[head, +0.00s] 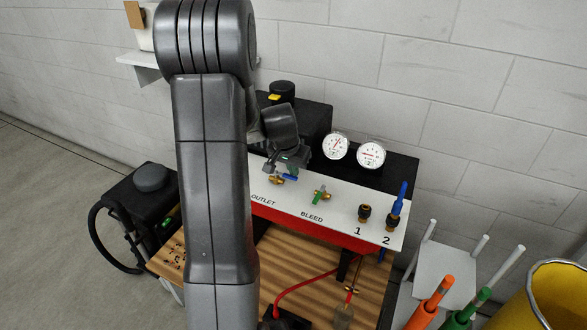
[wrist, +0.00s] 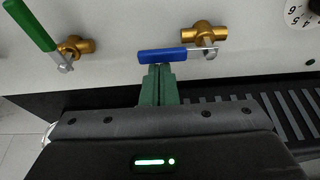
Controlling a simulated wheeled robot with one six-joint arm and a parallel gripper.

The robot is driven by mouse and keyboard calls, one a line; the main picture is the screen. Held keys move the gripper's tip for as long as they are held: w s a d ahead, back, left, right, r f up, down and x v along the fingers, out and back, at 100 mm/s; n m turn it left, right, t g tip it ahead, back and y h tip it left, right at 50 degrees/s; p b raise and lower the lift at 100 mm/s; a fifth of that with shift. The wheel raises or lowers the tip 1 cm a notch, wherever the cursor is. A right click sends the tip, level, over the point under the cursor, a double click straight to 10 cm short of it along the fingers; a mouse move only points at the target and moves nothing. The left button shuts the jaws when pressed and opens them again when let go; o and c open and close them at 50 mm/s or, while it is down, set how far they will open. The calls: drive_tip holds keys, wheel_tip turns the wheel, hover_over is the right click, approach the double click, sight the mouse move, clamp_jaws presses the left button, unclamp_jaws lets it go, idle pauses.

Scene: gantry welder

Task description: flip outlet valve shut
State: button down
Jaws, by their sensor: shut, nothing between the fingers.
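The outlet valve has a brass body (wrist: 204,33) and a lever with a blue sleeve (wrist: 166,55). In the wrist view the lever lies about level, reaching left from the body. In the head view the blue lever (head: 291,177) points right from the brass body, above the word OUTLET. My gripper (wrist: 158,72) is shut and empty. Its green fingertips end at the lower edge of the blue sleeve in the wrist view; I cannot tell if they touch it. In the head view my gripper (head: 289,161) hangs just above the lever, partly dark against the black box.
The bleed valve (head: 321,196) with a green lever sits to the right on the white panel (head: 335,217). Two gauges (head: 336,146) (head: 371,154) stand behind it. A yellow bin (head: 558,297) stands front right.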

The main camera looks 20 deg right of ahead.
drive_tip(key=shift+s+a+f+m+b, duration=0.1)
drive_tip(key=shift+s+a+m+b, duration=0.1)
drive_tip(key=shift+m+b, duration=0.6)
drive_tip(key=m+b, duration=0.1)
drive_tip(key=b, duration=0.1)
drive_tip(key=g+b, duration=0.1)
drive_tip(key=shift+s+a+f+m+b, duration=0.2)
drive_tip(key=shift+s+a+m+b, duration=0.15)
drive_tip(key=shift+m+b, duration=0.05)
drive_tip(key=m+b, duration=0.1)
drive_tip(key=a+m+b, duration=0.1)
drive_tip(key=m+g+b, duration=0.1)
drive_tip(key=shift+s+a+r+m+h, duration=0.1)
drive_tip(key=shift+s+a+m+h, duration=0.15)
drive_tip(key=shift+s+m+h, duration=0.15)
drive_tip(key=m, duration=0.1)
drive_tip(key=a+m+g+b, duration=0.1)
drive_tip(key=m, duration=0.1)
drive_tip(key=shift+s+a+r+m, duration=0.1)
drive_tip(key=shift+s+a+m, duration=0.05)
drive_tip(key=shift+a+m, duration=0.15)
drive_tip(key=a+m, duration=0.1)
drive_tip(key=m, duration=0.1)
drive_tip(key=a+m+g, duration=0.1)
drive_tip(key=m, duration=0.1)
drive_tip(key=shift+r+m+g+y, duration=0.1)
drive_tip(key=shift+m+g+y, duration=0.2)
drive_tip(key=shift+y, duration=0.1)
drive_tip(key=shift+w+d, duration=0.15)
drive_tip(key=shift+w, duration=0.1)
